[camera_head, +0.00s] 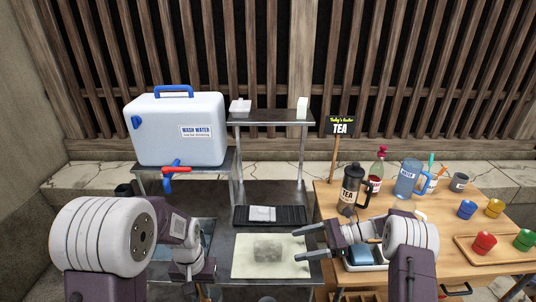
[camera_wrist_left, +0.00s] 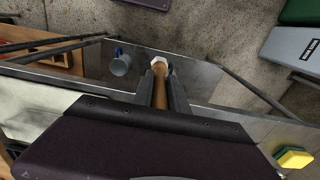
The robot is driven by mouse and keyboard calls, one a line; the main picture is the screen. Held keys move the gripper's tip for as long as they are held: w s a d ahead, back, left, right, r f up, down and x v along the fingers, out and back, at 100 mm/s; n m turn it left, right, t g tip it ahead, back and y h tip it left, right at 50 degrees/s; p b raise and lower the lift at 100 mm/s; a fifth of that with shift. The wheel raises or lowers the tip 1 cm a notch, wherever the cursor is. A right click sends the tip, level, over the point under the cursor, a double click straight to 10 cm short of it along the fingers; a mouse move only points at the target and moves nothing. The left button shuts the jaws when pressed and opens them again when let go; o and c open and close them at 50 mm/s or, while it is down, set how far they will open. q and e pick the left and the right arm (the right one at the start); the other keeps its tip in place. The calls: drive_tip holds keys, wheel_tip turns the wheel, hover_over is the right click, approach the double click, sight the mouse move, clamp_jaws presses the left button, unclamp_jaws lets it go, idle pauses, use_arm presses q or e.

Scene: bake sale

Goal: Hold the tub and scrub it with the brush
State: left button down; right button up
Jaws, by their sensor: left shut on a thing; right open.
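A grey, translucent tub (camera_head: 268,250) sits on a cream mat (camera_head: 243,270) at the front middle of the head view. My left gripper (camera_head: 195,272) is left of the mat, above the sink area. In the left wrist view its fingers (camera_wrist_left: 163,95) are shut on a brown wooden handle (camera_wrist_left: 159,88) with a pale end, which looks like the brush. The brush's bristles cannot be made out. My right gripper (camera_head: 300,242) is open and empty, just right of the tub, with its fingers pointing left towards it.
A wash water tank (camera_head: 165,145) with a red tap (camera_head: 175,170) stands at back left. A black rack (camera_head: 290,215) lies behind the mat. The wooden table (camera_head: 440,210) at right holds a tea press (camera_head: 351,190), jug and cups. A yellow-green sponge (camera_wrist_left: 293,157) shows in the wrist view.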

drive_tip(key=b, duration=0.1)
approach(255, 252)
drive_tip(key=x, duration=0.4)
drive_tip(key=shift+w+a+f, duration=0.2)
drive_tip(key=shift+a+f, duration=0.05)
drive_tip(key=shift+f, duration=0.25)
drive_tip(key=c, duration=0.9)
